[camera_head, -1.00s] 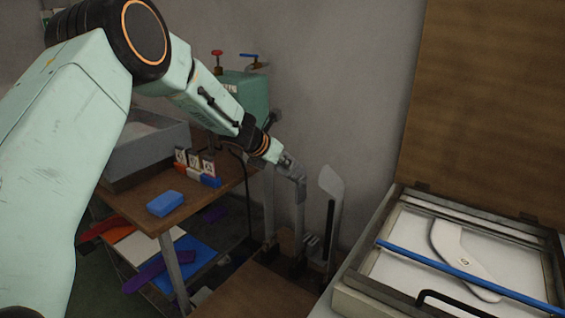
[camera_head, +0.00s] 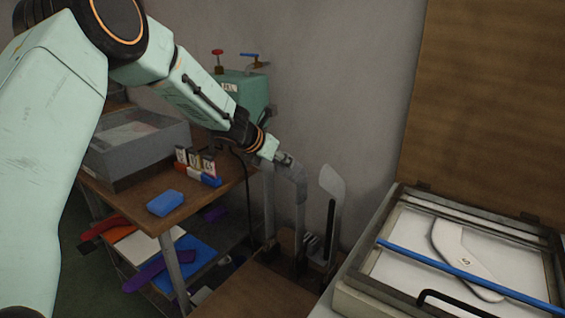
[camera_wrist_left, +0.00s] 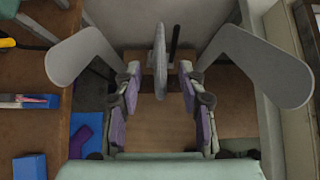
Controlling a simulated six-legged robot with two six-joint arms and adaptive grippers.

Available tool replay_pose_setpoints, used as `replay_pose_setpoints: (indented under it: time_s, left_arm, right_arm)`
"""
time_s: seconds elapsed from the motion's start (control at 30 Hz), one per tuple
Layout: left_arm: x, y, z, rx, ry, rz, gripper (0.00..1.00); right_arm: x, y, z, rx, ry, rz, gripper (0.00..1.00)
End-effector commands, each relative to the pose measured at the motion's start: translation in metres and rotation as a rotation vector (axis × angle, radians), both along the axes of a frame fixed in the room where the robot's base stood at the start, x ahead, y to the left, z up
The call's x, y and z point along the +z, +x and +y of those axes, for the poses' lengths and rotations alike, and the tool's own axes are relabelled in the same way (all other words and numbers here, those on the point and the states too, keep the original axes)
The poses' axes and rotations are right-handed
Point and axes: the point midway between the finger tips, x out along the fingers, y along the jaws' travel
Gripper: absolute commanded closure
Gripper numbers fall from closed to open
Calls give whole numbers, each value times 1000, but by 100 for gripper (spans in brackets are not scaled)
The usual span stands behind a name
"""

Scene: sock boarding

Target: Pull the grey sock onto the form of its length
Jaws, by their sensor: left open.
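Three flat upright forms with bent tops stand in a row: a left form (camera_head: 268,200), a middle form (camera_head: 300,225) and a right form (camera_head: 333,188). What looks like the grey sock (camera_head: 297,178) covers the top of the middle form; how far down it reaches is unclear. In the left wrist view, this middle piece (camera_wrist_left: 160,62) is seen edge-on, between the pale left form (camera_wrist_left: 80,58) and right form (camera_wrist_left: 258,65). My left gripper (camera_head: 285,160) is open at the top of the middle form; its fingers (camera_wrist_left: 160,80) are apart on either side. My right gripper is out of view.
A wooden table (camera_head: 200,205) at left holds a grey bin (camera_head: 135,150), a blue block (camera_head: 165,203) and small numbered boxes (camera_head: 195,160). A green tank (camera_head: 243,93) stands behind. At right, an open case (camera_head: 350,295) holds a white form (camera_head: 465,262) under a blue bar (camera_head: 460,272).

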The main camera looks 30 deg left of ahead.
Motion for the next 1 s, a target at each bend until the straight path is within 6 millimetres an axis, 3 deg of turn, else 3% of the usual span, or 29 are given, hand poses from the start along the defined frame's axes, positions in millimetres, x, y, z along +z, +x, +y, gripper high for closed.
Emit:
replay_pose_setpoints:
  time_s: [0.13, 0.4, 1.0]
  left_arm:
    - [19, -19, 3, 0, -3, -4, 60]
    - [30, -33, 5, 0, 0, 0, 60]
    - [32, -35, 5, 1, 1, -1, 60]
  right_arm:
    - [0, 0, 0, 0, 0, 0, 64]
    - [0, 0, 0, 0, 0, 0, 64]
    - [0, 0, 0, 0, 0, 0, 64]
